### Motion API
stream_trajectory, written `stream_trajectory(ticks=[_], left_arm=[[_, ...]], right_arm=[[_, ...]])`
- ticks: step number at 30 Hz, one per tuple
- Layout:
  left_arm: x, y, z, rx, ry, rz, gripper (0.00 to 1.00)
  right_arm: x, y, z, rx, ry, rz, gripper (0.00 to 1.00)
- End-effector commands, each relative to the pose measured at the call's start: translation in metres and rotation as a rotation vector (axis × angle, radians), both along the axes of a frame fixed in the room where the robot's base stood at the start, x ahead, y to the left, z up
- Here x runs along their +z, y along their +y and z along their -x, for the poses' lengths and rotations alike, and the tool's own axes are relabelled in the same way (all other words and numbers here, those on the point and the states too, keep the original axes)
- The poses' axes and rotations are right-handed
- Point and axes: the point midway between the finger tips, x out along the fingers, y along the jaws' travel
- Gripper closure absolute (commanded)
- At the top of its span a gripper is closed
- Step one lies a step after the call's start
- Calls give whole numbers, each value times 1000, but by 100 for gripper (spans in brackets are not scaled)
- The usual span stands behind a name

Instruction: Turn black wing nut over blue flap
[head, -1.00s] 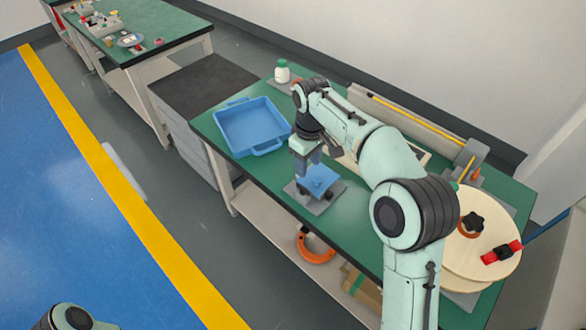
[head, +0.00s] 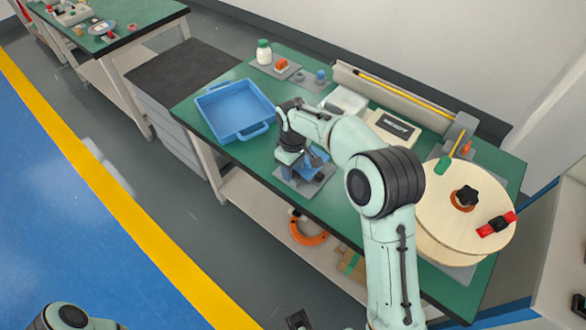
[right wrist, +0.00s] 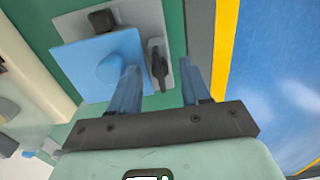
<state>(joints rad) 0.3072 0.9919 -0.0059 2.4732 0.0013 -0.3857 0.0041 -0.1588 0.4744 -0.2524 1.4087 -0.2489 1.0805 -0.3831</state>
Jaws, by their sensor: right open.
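The black wing nut (right wrist: 158,66) shows in the right wrist view as a long narrow dark piece on a grey plate (right wrist: 70,28). It lies beside the blue flap (right wrist: 88,60), a square blue plate with a round raised knob, not over it. My right gripper (right wrist: 160,72) is open, with one blue finger on each side of the wing nut in this view; I cannot tell if they touch it. In the head view my right gripper (head: 288,168) is over the fixture, and the blue flap (head: 317,160) is partly hidden. My left gripper is not in view.
A blue tray (head: 262,130) sits left of the fixture on the green bench. A wooden spool (head: 440,205) with a black knob and red clamp stands at the right end. Small bottles and a boxed device (head: 395,125) are at the back.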

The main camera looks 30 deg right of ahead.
Motion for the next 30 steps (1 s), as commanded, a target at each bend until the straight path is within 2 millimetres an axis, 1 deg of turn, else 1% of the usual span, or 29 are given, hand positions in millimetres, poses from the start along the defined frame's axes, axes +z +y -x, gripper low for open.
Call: stream_trajectory(ticks=[3,10,11,12,15,23,30], left_arm=[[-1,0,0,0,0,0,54],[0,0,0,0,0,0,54],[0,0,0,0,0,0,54],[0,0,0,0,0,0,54],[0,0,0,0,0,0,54],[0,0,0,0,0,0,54],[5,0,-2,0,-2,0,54]], right_arm=[[-5,0,0,-1,-1,0,53],[-5,0,0,-1,-1,0,53],[-5,0,0,-1,-1,0,56],[-5,0,0,-1,-1,0,69],[-5,0,0,-1,-1,0,100],[-5,0,0,-11,-1,0,100],[-4,0,0,-95,-1,0,100]])
